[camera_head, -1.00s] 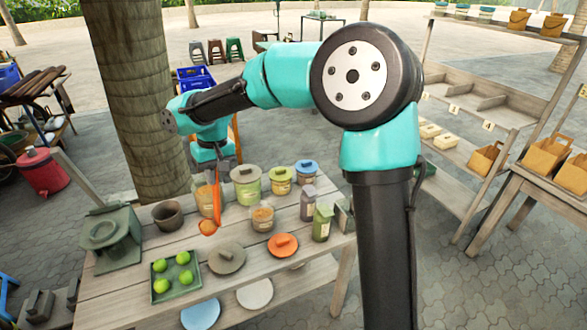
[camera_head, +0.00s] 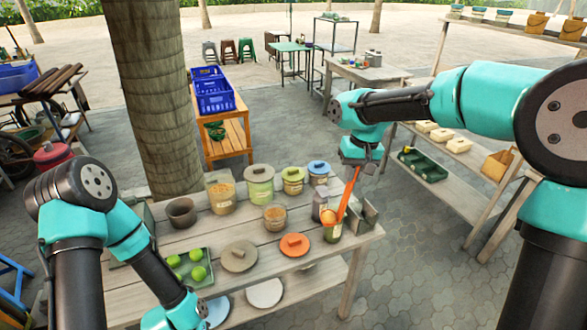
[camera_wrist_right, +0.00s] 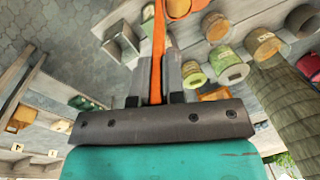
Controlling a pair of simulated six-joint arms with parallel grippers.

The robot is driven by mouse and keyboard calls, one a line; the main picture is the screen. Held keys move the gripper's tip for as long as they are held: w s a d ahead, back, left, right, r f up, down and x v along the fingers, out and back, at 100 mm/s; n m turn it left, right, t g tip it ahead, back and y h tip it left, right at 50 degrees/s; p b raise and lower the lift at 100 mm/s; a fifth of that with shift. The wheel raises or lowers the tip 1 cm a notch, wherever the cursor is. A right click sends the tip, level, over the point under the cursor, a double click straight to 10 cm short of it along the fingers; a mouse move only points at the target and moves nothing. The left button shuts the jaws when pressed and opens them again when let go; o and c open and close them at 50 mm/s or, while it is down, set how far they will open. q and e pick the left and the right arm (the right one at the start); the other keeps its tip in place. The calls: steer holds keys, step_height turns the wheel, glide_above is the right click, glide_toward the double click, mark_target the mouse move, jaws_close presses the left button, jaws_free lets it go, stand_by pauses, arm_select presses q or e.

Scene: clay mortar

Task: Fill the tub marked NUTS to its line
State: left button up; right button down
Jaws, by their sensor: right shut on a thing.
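My right gripper (camera_head: 357,163) is shut on the handle of an orange scoop (camera_head: 346,194); the scoop also shows in the right wrist view (camera_wrist_right: 158,55). Its bowl hangs low at the table's right end, at the top of a green container (camera_head: 333,233); I cannot tell whether they touch. What the bowl holds is unclear. A large open tub of tan pieces (camera_head: 221,197) and a smaller open tub with tan contents (camera_head: 275,217) stand on the table. Their labels are too small to read, so I cannot tell which says NUTS. My left arm enters at left; its gripper is out of frame.
Lidded jars (camera_head: 259,187) stand along the back, with a brown pot (camera_head: 181,213) at left. A green tray (camera_head: 207,279) holds limes. A grey container (camera_head: 319,204) is close to the scoop.

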stand_by(0.4)
steer(key=shift+w+a+f+m, duration=0.1)
steer(key=shift+w+a+m, duration=0.3)
steer(key=shift+a+m, duration=0.1)
steer(key=w+a+f+m, duration=0.1)
steer(key=w+a+m, duration=0.2)
steer(key=a+m, duration=0.2)
steer(key=w+a+f+m+t+h, duration=0.1)
steer(key=w+a+f+m, duration=0.1)
steer(key=a+m, duration=0.4)
steer(key=w+a+f+m, duration=0.2)
steer(key=w+a+m, duration=0.3)
steer(key=a, duration=0.3)
steer(key=shift+a+m+t+h, duration=0.2)
steer(key=shift+m+t+h, duration=0.1)
steer(key=shift+d, duration=0.1)
steer(key=d+f+m+y, duration=0.1)
steer(key=d+f+y, duration=0.9)
steer(key=d+y, duration=0.3)
steer(key=shift+w+d+f+y, duration=0.3)
steer(key=shift+d+f, duration=0.05)
steer(key=shift+d, duration=0.65)
